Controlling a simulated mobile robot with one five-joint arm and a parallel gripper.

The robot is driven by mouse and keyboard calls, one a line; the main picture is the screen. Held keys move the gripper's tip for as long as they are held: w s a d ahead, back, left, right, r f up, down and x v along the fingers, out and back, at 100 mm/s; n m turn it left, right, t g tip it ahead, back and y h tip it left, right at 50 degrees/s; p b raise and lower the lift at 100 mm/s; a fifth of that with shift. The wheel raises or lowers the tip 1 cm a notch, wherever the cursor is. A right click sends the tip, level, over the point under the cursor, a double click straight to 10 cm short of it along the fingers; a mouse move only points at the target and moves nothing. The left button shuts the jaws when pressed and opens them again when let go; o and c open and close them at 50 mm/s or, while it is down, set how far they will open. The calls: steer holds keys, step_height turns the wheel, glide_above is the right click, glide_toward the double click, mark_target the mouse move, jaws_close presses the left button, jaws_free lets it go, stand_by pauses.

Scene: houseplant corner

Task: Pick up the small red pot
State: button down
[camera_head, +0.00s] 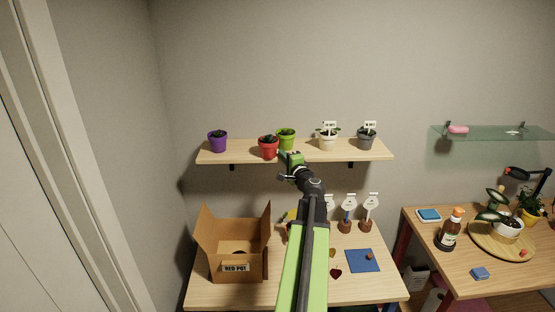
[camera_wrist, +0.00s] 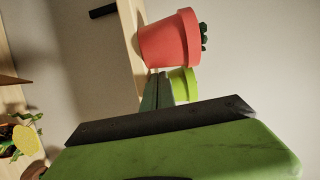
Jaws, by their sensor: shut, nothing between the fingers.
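The small red pot (camera_head: 268,152) holds a dark green plant and stands at the front edge of the wooden wall shelf (camera_head: 230,157). My gripper (camera_head: 282,155) is just right of the red pot in the head view, at shelf height. In the wrist view the red pot (camera_wrist: 168,40) appears sideways, just beyond the fingertips (camera_wrist: 158,76). The fingers are together and empty. I cannot tell whether they touch the pot. A lime green pot (camera_head: 286,136) stands behind, right of the red pot; it shows partly behind the fingers in the wrist view (camera_wrist: 184,84).
On the shelf, a purple pot (camera_head: 217,143) stands left; white (camera_head: 327,142) and grey (camera_head: 367,140) labelled pots stand right. Below, an open cardboard box (camera_head: 238,272) labelled "RED POT" sits on the table (camera_head: 205,293), with several small labelled items and a blue mat (camera_head: 362,261).

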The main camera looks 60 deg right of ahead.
mark_target(272, 156)
steer(key=shift+s, duration=0.1)
steer(key=shift+a, duration=0.1)
steer(key=w+a, duration=0.3)
steer(key=shift+w, duration=0.2)
steer(key=shift+d, duration=0.1)
